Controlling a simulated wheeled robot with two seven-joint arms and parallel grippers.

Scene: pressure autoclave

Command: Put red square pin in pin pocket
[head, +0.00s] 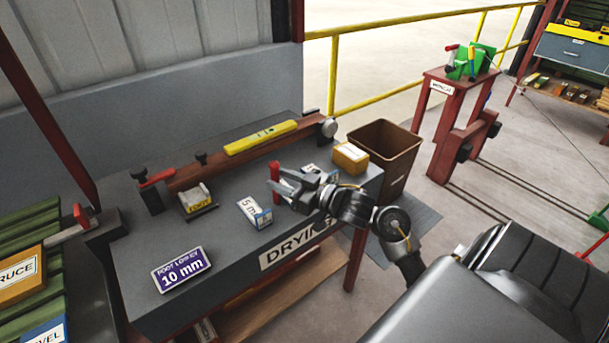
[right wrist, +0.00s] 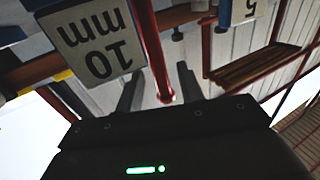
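A red pin (head: 274,170) shows upright at the fingers of my right gripper (head: 277,178), above the grey bench. In the right wrist view a long red bar (right wrist: 150,45), probably the same pin, runs down between the two dark fingers of my right gripper (right wrist: 158,75). Gaps show on both sides of the bar, so the fingers look open around or in front of it. Whether they touch it, I cannot tell. I cannot make out a pin pocket in either view. My left gripper is not in view.
The bench (head: 225,240) holds a purple 10 mm sign (head: 182,269), a 5 m card (head: 254,212), a small labelled block (head: 197,200) and a wooden beam with a yellow level (head: 260,137). A brown bin (head: 384,152) stands right of it.

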